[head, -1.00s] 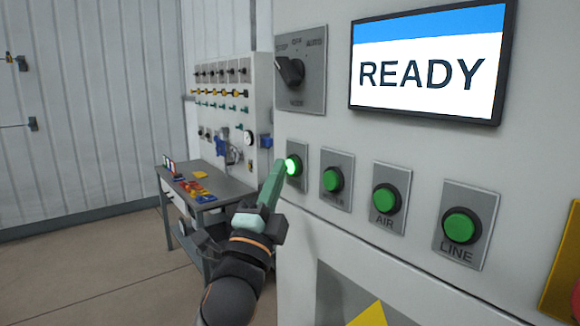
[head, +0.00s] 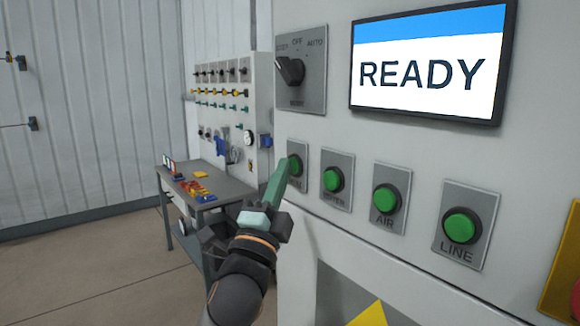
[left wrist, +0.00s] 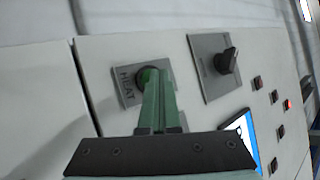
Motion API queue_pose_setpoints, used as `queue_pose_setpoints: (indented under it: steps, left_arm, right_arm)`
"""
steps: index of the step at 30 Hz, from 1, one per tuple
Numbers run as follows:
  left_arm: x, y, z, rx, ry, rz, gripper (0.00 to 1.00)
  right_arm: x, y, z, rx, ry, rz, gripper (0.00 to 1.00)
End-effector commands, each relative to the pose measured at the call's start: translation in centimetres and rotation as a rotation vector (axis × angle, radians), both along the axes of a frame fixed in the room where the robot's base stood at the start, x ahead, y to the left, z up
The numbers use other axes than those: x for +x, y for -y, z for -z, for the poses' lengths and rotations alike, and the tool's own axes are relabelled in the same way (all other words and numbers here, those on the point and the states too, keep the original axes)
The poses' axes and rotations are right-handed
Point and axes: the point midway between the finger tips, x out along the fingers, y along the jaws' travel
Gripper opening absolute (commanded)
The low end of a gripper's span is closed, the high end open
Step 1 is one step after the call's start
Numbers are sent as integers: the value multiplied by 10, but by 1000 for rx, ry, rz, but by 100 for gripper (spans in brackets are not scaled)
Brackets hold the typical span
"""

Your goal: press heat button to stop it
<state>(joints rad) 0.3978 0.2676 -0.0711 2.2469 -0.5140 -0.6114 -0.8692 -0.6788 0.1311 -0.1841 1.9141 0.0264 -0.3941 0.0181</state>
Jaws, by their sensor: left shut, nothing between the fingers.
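The heat button is the leftmost green button (head: 294,165) in the row on the white panel, and it is unlit. In the left wrist view its grey plate (left wrist: 129,88) reads HEAT, and the green cap is partly hidden by my fingers. My left gripper (head: 279,176) is shut with nothing in it. Its green fingertips also show in the left wrist view (left wrist: 154,78), right in front of the button; I cannot tell whether they touch it. My right gripper is not in view.
More green buttons stand to the right, including AIR (head: 388,198) and LINE (head: 462,226). A selector knob (head: 291,71) is above, beside a screen (head: 428,65) reading READY. A grey table (head: 205,194) stands behind on the left.

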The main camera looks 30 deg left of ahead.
Motion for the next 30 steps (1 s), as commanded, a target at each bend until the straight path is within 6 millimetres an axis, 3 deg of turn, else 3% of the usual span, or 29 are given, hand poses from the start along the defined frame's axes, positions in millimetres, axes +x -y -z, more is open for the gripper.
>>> queue_pose_setpoints:
  steps: [25, 30]
  left_arm:
    - [-16, -6, 0, 1, 0, -1, 0]
    - [-27, -12, 0, 1, -1, -2, 0]
  right_arm:
    - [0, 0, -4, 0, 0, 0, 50]
    - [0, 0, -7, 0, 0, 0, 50]
